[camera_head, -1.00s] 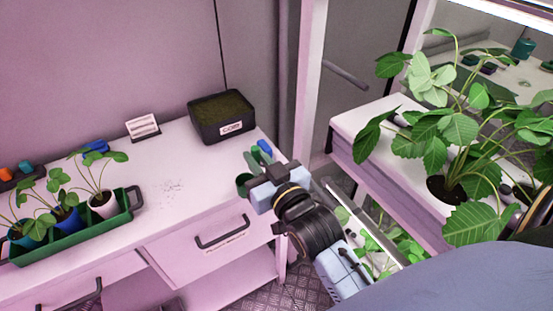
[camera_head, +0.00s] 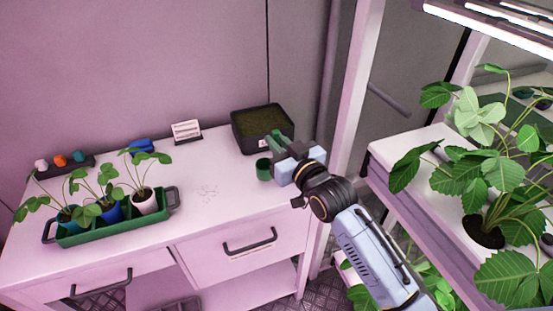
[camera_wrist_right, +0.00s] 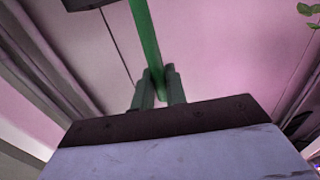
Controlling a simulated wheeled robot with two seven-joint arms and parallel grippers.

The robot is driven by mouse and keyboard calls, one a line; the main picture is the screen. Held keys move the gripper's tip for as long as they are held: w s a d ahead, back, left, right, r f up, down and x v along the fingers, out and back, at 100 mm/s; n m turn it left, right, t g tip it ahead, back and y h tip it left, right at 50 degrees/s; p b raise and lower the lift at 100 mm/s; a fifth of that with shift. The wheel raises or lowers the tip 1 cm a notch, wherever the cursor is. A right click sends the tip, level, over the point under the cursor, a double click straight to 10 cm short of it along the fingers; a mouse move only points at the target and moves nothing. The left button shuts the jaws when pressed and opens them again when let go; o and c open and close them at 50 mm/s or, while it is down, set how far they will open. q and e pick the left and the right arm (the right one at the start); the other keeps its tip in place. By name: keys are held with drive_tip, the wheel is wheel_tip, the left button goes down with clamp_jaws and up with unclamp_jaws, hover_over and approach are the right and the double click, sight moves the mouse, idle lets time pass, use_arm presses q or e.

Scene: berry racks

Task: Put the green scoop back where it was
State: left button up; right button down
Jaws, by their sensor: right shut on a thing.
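The green scoop shows in the head view as a dark green cup-like bowl (camera_head: 263,169) just left of my right gripper (camera_head: 284,158). In the right wrist view its long green handle (camera_wrist_right: 148,45) runs up from between the two fingertips (camera_wrist_right: 159,86). My right gripper is shut on the handle, over the right end of the white bench (camera_head: 225,190), in front of the black soil box (camera_head: 262,143). I cannot tell whether the bowl touches the bench. My left gripper is not in view.
A green planter (camera_head: 118,226) with potted seedlings stands on the bench at left. A white label stand (camera_head: 186,132), a blue item (camera_head: 142,146) and a rack of small coloured items (camera_head: 61,165) lie behind. A plant shelf (camera_head: 410,150) stands at right.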

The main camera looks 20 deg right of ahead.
drive_tip(key=shift+f, duration=1.95)
drive_tip(key=shift+f+b, duration=0.15)
drive_tip(key=shift+b, duration=0.15)
drive_tip(key=c, duration=1.4)
unclamp_jaws()
drive_tip(key=v, duration=1.2)
